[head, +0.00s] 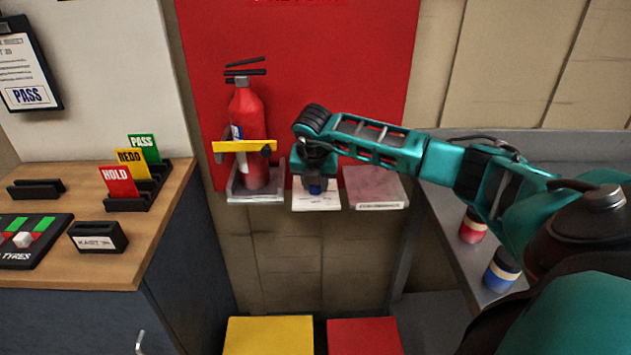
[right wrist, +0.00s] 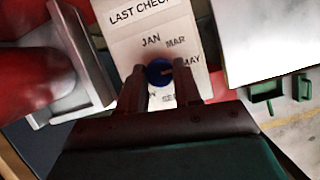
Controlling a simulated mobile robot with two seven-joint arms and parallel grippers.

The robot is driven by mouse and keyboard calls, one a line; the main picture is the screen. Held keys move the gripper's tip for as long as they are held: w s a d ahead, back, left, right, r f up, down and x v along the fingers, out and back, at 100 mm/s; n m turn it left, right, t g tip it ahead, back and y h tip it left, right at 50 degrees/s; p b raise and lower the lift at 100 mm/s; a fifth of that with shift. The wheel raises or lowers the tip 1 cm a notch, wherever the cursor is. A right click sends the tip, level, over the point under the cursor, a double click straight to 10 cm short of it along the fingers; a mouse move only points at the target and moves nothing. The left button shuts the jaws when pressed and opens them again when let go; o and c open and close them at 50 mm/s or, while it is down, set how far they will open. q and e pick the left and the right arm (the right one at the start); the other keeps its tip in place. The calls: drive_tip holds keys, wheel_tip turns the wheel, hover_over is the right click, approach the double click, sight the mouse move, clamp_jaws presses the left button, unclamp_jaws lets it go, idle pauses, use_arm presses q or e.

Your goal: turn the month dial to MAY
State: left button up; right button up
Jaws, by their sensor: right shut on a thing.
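The month dial is a blue knob (right wrist: 159,72) on a white card headed LAST CHECK (right wrist: 130,38). JAN, MAR and MAY read around its upper and right side in the right wrist view; the lower labels are partly hidden by my fingers. A small reddish mark on the knob points right, roughly toward MAY; the exact setting is hard to tell. My right gripper (right wrist: 160,76) is shut on the knob, one finger on each side. In the head view my right gripper (head: 316,178) is over the card (head: 318,203), hiding most of it. My left gripper is not in view.
A red fire extinguisher (head: 247,125) with a yellow strap (head: 230,147) stands on a bracket close left of my right gripper. A wooden counter (head: 115,225) with card holders is at left.

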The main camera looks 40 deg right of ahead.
drive_tip(key=shift+r, duration=0.1)
drive_tip(key=o, duration=1)
drive_tip(key=shift+o, duration=0.2)
drive_tip(key=v, duration=1.2)
drive_tip(key=shift+r, duration=0.4)
drive_tip(key=shift+s, duration=0.1)
